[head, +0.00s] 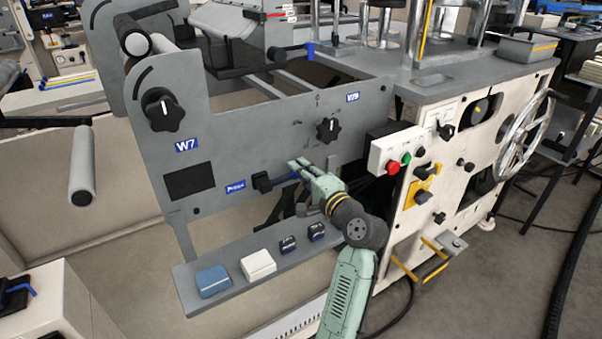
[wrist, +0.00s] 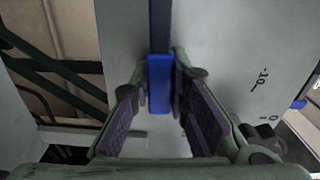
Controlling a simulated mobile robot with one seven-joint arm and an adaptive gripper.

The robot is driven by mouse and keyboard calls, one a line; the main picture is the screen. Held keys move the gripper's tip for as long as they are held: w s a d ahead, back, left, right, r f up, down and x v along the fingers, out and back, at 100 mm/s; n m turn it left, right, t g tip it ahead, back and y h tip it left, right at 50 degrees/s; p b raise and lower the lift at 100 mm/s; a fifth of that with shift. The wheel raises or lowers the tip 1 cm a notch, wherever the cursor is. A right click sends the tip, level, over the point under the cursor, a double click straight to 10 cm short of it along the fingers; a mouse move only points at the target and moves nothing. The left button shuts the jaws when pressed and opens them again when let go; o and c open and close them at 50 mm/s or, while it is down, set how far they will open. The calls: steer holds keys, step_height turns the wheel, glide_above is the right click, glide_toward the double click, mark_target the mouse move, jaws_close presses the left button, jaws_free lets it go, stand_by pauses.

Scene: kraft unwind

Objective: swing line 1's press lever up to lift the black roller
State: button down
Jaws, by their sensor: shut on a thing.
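The press lever has a black hub (head: 262,183) on the grey side panel beside a blue PRESS label (head: 236,187). Its arm runs right, roughly level with a slight rise, to a blue grip (head: 294,176). My gripper (head: 299,168) is at that grip, its fingers partly hiding it. In the wrist view the blue grip (wrist: 159,82) stands between the two purple-padded fingers, and my gripper is shut on it. A dark roller with a pale end (head: 137,44) sits at the top left of the panel; I cannot tell whether it is the task's black roller.
Black knobs (head: 160,110) and (head: 328,130) stick out from the panel above. A box with red and green buttons (head: 398,152) is right of my gripper. A grey shelf (head: 222,272) with several small boxes lies below. Another blue-tipped lever (head: 310,51) is higher up.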

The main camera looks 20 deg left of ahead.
mark_target(259, 142)
steer(key=r+n, duration=0.3)
steer(key=n, duration=0.1)
steer(key=shift+s+a+r, duration=0.1)
steer(key=shift+s+a, duration=0.05)
steer(key=shift+s, duration=0.15)
steer(key=r+n, duration=0.1)
steer(key=s+r+n, duration=0.1)
steer(key=shift+a+n, duration=0.3)
steer(key=shift+a, duration=0.1)
steer(key=shift+s+a+r+n, duration=0.2)
steer(key=shift+r+n, duration=0.15)
steer(key=shift+n, duration=0.15)
steer(key=shift+s+a+r+n, duration=0.15)
steer(key=shift+r+n, duration=0.15)
steer(key=shift+n, duration=0.2)
steer(key=s+n, duration=0.1)
steer(key=s+a+r+n+b, duration=0.1)
steer(key=n, duration=0.1)
steer(key=shift+a+r, duration=0.25)
steer(key=shift+r, duration=0.05)
steer(key=shift+s+a+r+n+b, duration=0.35)
steer(key=shift+s+a+n, duration=0.3)
steer(key=shift+n, duration=0.55)
steer(key=shift+s+a+r+n+b, duration=0.15)
steer(key=shift+s+a+n+b, duration=0.45)
steer(key=shift+n, duration=0.6)
steer(key=shift+s+d, duration=0.15)
steer(key=c, duration=1.5)
jaws_free()
